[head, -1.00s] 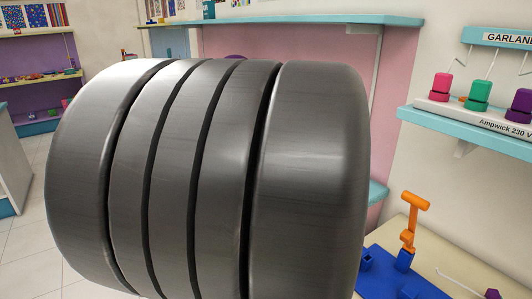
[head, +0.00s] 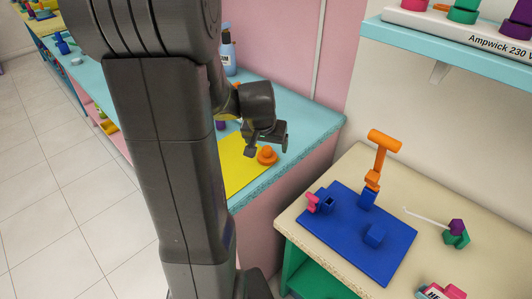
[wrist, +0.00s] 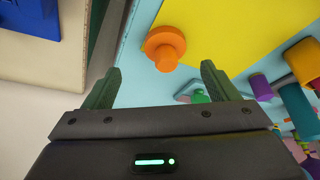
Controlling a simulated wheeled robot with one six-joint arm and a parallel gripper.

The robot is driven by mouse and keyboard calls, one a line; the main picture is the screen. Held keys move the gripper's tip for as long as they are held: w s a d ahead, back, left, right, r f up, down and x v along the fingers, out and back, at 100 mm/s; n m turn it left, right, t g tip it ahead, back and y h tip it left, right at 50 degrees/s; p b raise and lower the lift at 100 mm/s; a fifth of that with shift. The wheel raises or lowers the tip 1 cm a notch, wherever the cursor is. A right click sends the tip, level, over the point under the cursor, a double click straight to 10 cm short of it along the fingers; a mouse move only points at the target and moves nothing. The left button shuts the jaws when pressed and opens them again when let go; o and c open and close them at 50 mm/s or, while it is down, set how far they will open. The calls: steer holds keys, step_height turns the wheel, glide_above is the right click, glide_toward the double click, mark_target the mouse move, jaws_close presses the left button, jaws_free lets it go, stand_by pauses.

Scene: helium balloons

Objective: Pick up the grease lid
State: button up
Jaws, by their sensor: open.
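The likely grease lid is an orange round piece with a knob (head: 267,156). It sits at the edge of a yellow sheet (head: 240,170) on the light-blue counter. My gripper (head: 267,146) is above it in the head view, close to it, pointing down. In the wrist view the orange lid (wrist: 165,47) lies beyond the two green fingertips (wrist: 160,68), roughly centred between them, with nothing held. The fingers are apart. Exact height between fingers and lid cannot be told.
A pale table (head: 290,222) at right holds a blue mat (head: 365,260) with an upright orange-topped piece (head: 383,142). A blue bottle (head: 228,50) stands at the back of the counter. Several coloured pieces lie right of the lid in the wrist view. A wall shelf (head: 440,45) juts out upper right.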

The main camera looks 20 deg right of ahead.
mark_target(266, 154)
steer(key=shift+x, duration=0.85)
steer(key=x, duration=0.2)
steer(key=a+x, duration=0.1)
steer(key=shift+w+d+f, duration=0.1)
steer(key=shift+w+f, duration=0.05)
steer(key=shift+f, duration=0.3)
steer(key=shift+w+d+f, duration=0.2)
steer(key=shift+w+f, duration=0.05)
steer(key=shift+f, duration=0.35)
steer(key=c, duration=1)
